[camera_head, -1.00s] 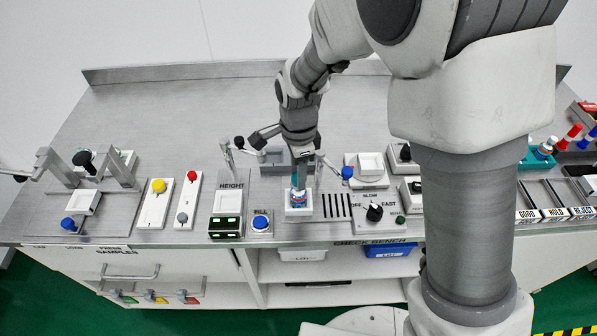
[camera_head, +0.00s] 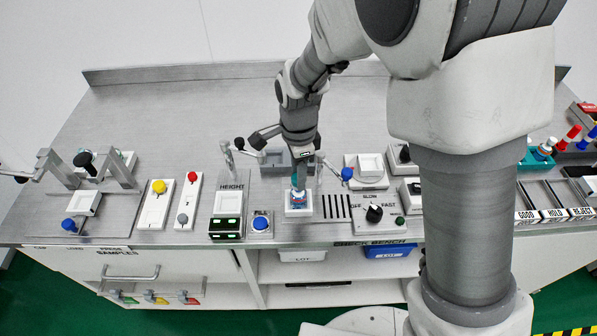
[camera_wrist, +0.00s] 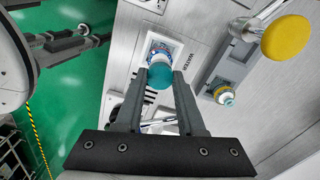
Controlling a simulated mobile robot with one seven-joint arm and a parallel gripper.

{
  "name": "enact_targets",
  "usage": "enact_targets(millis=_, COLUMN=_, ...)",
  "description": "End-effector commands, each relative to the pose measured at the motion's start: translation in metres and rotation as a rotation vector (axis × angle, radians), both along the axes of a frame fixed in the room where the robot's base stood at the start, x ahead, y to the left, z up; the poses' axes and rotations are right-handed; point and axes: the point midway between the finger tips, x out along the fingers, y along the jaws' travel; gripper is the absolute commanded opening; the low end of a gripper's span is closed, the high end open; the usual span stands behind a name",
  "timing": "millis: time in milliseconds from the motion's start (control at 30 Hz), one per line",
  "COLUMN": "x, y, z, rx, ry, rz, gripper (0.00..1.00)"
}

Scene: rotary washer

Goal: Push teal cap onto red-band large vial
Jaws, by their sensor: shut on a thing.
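The teal cap (camera_wrist: 159,76) is between the two finger tips of my gripper (camera_wrist: 160,80), which is shut on it. Directly past the cap is a large vial (camera_wrist: 161,55) with a blue and white label and a little red, standing in a white holder (camera_wrist: 176,44). The cap lines up over the vial's top; whether it is fully seated is hidden. In the head view, my gripper (camera_head: 298,186) points down over the same vial (camera_head: 298,197) in the white holder (camera_head: 298,212).
A blue button (camera_head: 260,222) and the height gauge (camera_head: 228,205) stand left of the holder. A dial panel (camera_head: 375,213) is to the right, with a blue-knobbed lever (camera_head: 347,173) close behind. Bare bench (camera_head: 190,115) lies at the back.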

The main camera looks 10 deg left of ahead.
Motion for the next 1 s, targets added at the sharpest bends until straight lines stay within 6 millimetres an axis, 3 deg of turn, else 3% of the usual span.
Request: enact_targets(millis=1000, x=0.000, y=0.000, z=-0.012, rx=0.000, ry=0.000, rz=0.000, gripper=0.00)
